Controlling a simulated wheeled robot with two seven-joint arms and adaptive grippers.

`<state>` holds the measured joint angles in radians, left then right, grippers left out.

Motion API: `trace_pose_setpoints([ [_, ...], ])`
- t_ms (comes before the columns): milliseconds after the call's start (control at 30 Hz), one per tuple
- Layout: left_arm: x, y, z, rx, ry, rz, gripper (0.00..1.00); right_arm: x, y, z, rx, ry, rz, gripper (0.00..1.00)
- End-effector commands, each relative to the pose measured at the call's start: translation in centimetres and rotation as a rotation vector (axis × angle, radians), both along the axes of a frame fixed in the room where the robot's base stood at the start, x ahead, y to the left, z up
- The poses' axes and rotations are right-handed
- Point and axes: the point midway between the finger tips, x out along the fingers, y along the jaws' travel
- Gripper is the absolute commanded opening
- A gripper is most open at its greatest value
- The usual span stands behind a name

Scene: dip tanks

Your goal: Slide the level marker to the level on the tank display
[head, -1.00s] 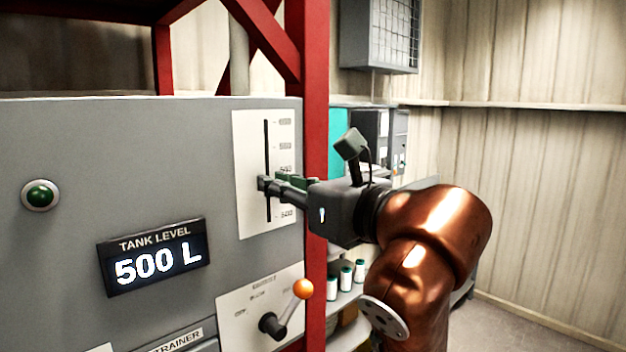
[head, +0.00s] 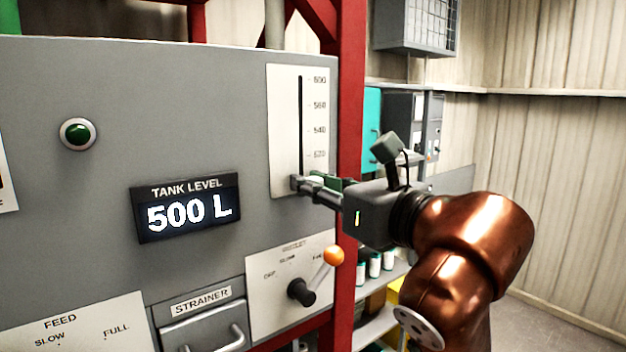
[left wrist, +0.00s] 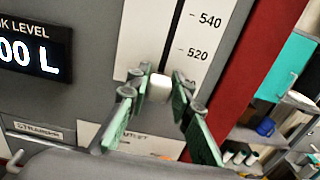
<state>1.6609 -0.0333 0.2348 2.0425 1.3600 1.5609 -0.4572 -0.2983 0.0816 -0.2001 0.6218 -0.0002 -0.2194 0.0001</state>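The tank display (head: 187,209) reads 500 L on the grey panel. My left gripper (head: 302,184) is at the low end of the slot, below the 520 mark. In the left wrist view the pale level marker (left wrist: 159,88) sits between the fingertips of my left gripper (left wrist: 162,82), which appear closed on its sides. My right gripper is not in view.
A valve lever with an orange ball (head: 333,256) sits just below my left gripper. A red post (head: 350,110) stands right of the panel. A green button (head: 77,134) and a strainer drawer (head: 203,327) are on the panel.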

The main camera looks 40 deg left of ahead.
Motion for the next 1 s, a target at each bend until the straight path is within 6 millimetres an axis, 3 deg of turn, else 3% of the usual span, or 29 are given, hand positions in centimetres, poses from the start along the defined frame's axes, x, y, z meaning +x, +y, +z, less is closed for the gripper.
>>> trace_pose_setpoints([
  [200, 0.0, 0.0, 0.2, 0.005, -0.002, -0.001, 0.35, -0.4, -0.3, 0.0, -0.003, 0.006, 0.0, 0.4],
  [533, -0.1, -0.6, 0.3, 0.008, -0.001, -0.002, 0.35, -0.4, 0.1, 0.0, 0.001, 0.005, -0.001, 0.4],
  [667, -0.3, -2.5, 0.4, 0.01, -0.002, -0.004, 0.35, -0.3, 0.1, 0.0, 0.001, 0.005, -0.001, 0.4],
  [1000, -1.4, -9.2, 0.3, 0.008, -0.001, -0.003, 0.35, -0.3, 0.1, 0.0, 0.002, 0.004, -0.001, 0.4],
])
